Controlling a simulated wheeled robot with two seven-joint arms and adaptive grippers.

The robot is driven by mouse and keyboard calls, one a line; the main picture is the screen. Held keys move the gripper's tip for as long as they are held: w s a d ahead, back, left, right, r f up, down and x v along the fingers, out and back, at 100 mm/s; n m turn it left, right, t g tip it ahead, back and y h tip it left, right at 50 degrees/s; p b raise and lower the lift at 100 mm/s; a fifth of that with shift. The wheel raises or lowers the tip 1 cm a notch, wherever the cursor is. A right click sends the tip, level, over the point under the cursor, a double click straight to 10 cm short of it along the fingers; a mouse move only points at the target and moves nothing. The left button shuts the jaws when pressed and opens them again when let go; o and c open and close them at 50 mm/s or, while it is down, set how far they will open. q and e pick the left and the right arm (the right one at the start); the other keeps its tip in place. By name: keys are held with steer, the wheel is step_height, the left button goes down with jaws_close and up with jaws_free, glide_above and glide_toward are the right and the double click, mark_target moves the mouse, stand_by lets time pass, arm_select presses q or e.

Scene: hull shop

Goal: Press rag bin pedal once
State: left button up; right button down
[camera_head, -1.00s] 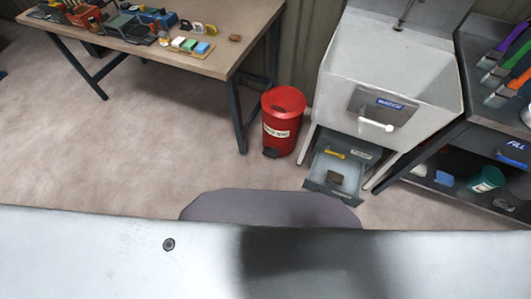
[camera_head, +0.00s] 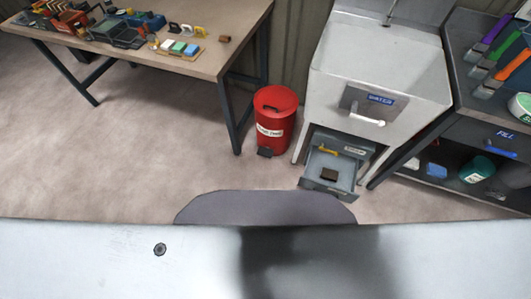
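The red rag bin (camera_head: 275,118) stands on the floor between the wooden table and the white sink unit. Its red lid looks closed, and a pale label (camera_head: 269,131) is on its front. Its dark pedal (camera_head: 265,152) juts out at the bottom front, near the floor. Neither gripper shows in the head view.
The wooden table (camera_head: 190,65) at upper left holds tools and coloured blocks, its dark leg close to the bin. Right of the bin are the sink unit (camera_head: 385,65), an open grey drawer (camera_head: 330,185) low down, and a dark shelf bench (camera_head: 480,135). The floor (camera_head: 130,150) in front is clear.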

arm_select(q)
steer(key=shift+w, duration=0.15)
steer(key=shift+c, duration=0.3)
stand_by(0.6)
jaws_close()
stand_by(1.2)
